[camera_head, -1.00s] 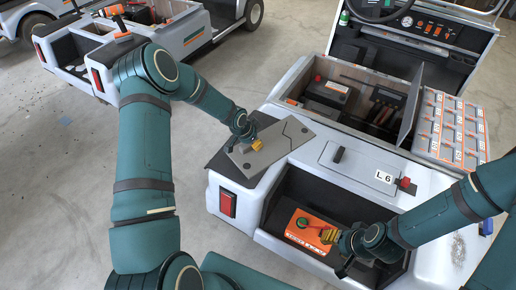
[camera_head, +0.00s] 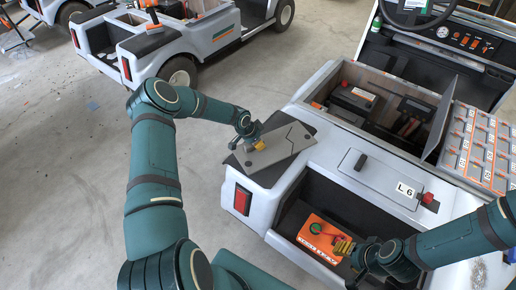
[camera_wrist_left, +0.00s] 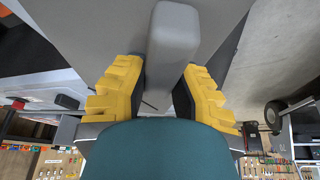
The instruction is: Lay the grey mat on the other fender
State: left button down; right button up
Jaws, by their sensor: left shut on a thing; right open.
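The grey mat (camera_head: 285,148) is a flat, light-grey panel with dark cut lines. It lies over the dark top of the left rear fender (camera_head: 248,165) of the near cart, slightly askew. My left gripper (camera_head: 257,145) is at its left part, shut on a grey raised grip (camera_wrist_left: 174,50), which stands between the yellow fingers in the left wrist view. I cannot tell whether the mat touches the fender. My right gripper (camera_head: 345,247) is open beside an orange-topped box (camera_head: 322,236) in the cart's rear recess. The right fender is largely hidden by my right arm.
A grey lid (camera_head: 375,180) marked L 6 lies between the fenders. Behind it is an open bin (camera_head: 400,100) with dark items, its panel upright. Boxed batteries (camera_head: 478,145) stand at right. Another cart (camera_head: 165,45) is at back left, with bare floor between.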

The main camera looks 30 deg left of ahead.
pick_arm(q)
notch_tip(320, 180, down, 3)
jog(key=shift+f, duration=0.2)
jog(key=c, duration=0.9)
grip_release()
jog(key=shift+r, duration=0.1)
